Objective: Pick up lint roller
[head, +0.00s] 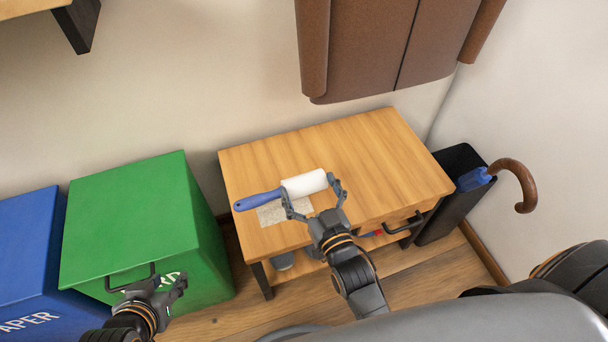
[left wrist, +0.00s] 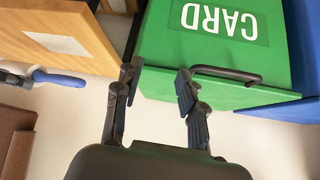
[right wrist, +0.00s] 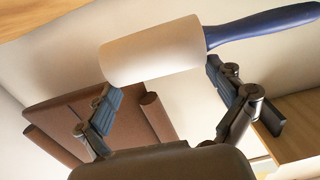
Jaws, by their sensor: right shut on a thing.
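The lint roller (head: 305,184) has a white cylinder and a blue handle pointing left in the head view. My right gripper (head: 312,197) is shut on its white roller part, one finger at each end of it. The roller appears held above the wooden table (head: 375,160). In the right wrist view the white roller (right wrist: 152,52) lies across the fingers, its blue handle running to the upper right. My left gripper (head: 165,287) is open and empty in front of the green bin; its spread fingers (left wrist: 155,85) also show in the left wrist view.
A green bin (head: 130,215) and a blue bin (head: 25,250) stand left of the table. A pale speckled sheet (head: 285,210) lies on the tabletop. A black holder with a wooden-handled umbrella (head: 515,170) stands at the right. Brown upholstered furniture (head: 375,50) is behind.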

